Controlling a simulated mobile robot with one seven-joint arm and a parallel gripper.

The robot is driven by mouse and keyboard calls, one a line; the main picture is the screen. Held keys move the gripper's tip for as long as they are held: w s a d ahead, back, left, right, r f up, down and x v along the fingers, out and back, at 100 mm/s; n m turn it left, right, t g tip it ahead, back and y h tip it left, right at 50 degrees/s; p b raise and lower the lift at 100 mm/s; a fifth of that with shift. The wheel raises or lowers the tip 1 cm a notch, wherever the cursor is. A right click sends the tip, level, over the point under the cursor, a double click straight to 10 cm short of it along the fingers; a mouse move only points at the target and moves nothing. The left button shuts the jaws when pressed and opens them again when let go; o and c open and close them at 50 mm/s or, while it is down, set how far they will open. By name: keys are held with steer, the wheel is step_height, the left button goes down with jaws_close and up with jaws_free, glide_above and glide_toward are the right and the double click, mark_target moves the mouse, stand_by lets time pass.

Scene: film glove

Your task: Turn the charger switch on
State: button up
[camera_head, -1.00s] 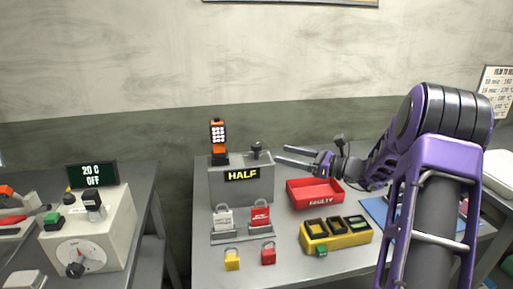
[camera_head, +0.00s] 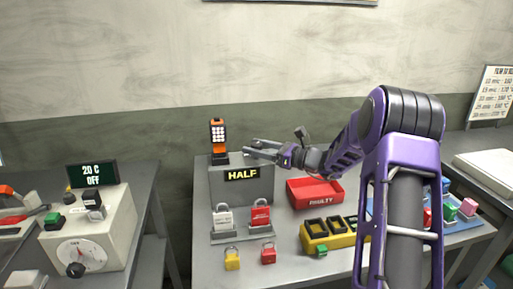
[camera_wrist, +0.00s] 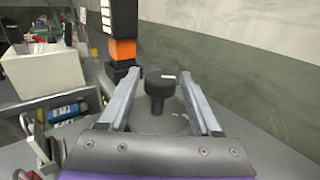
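My gripper (camera_head: 254,148) is over the top right of the grey box (camera_head: 222,190) labelled HALF. In the wrist view my gripper (camera_wrist: 160,95) is open. A black knob (camera_wrist: 159,84) on a short stem stands between its two fingers, with gaps on both sides. In the head view this knob is largely hidden by the fingers. A yellow block (camera_head: 345,241) with dark slots is on the table to the lower right, with a green button-like part (camera_head: 321,251) at its front. I cannot tell from the labels which part is the charger switch.
An orange-and-black handset (camera_head: 218,137) stands at the box's left and close to my left finger in the wrist view. A red FAULTY tray (camera_head: 315,194) is right of the box. Padlocks (camera_head: 232,258) stand in front. A dial box (camera_head: 95,235) reading OFF is on the left table.

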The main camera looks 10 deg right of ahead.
jaws_close()
steer(key=shift+m+t+h+b, duration=0.5)
steer(key=shift+m+t+h, duration=0.3)
steer(key=shift+t, duration=0.2)
steer(key=shift+o, duration=1.2)
jaws_free()
steer(key=v, duration=1.7)
steer(key=shift+s+d, duration=0.2)
steer(key=shift+r, duration=0.1)
